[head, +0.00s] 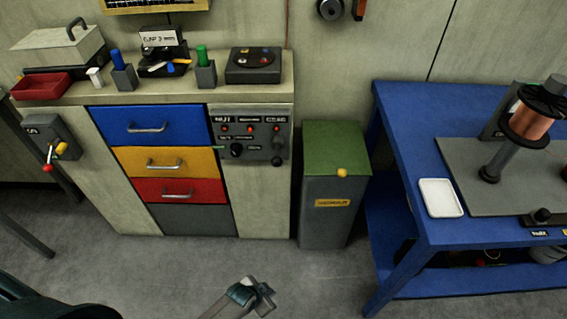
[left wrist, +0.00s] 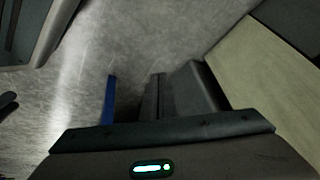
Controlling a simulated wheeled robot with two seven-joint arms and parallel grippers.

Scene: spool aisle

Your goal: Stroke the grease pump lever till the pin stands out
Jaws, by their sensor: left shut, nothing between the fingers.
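I cannot make out a grease pump or its pin for certain. A grey box (head: 48,140) on the left end of the cabinet carries a short lever with a red ball (head: 47,168) and a yellow part (head: 62,148); I cannot tell if it belongs to the pump. My left gripper (head: 264,291) is at the bottom of the head view, over the floor in front of the cabinet, shut and empty, touching nothing. In the left wrist view its dark fingers (left wrist: 172,85) show against the floor. My right gripper is not in view.
A cabinet (head: 264,198) with coloured drawers and a switch panel (head: 249,136) stands at the back. A green-topped bin (head: 325,215) stands beside it. A blue table (head: 400,115) at right bears a copper spool (head: 530,122) and a white tray (head: 440,198). The floor between is clear.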

